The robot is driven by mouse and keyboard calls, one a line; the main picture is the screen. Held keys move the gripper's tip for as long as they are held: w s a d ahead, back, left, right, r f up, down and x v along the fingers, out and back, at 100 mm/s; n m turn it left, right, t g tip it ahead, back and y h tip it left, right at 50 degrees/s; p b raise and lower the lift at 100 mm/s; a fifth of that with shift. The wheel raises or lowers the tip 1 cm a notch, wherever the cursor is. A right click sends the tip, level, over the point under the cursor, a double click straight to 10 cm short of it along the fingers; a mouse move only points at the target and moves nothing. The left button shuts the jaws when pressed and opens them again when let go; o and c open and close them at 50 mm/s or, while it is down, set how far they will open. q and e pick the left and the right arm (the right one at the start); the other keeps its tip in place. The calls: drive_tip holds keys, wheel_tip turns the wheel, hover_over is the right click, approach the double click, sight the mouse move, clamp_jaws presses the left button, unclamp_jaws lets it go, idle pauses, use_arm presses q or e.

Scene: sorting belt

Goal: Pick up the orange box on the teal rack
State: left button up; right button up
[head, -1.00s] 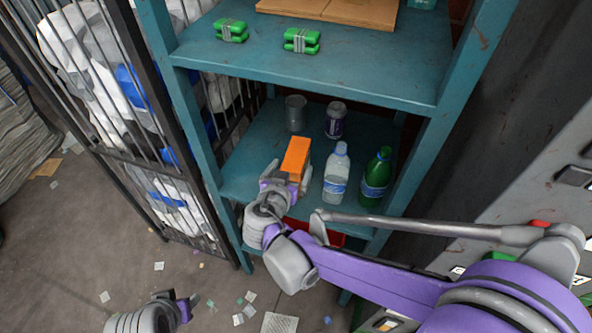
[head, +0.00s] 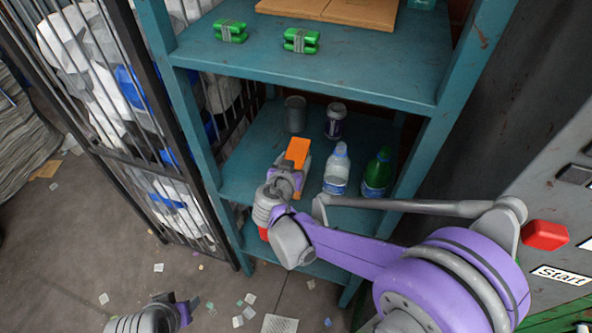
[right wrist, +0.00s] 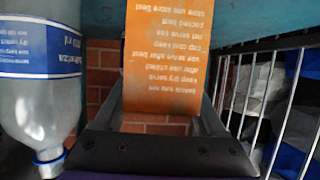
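The orange box (head: 298,150) stands on the middle shelf of the teal rack (head: 262,160), left of a clear bottle. My right gripper (head: 289,172) is at the box's near side, with its fingers on either side of it. In the right wrist view the orange box (right wrist: 163,60), with white print, stands between the two fingers (right wrist: 160,105). The fingers look spread, and I see no clear grip on the box. My left gripper (head: 180,308) is low at the bottom left, over the floor, open and empty.
A clear bottle (head: 337,170) and a green bottle (head: 377,175) stand right of the box. Green bundles (head: 301,40) lie on the shelf above. A barred cage (head: 150,150) stands left.

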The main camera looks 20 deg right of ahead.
clamp_jaws()
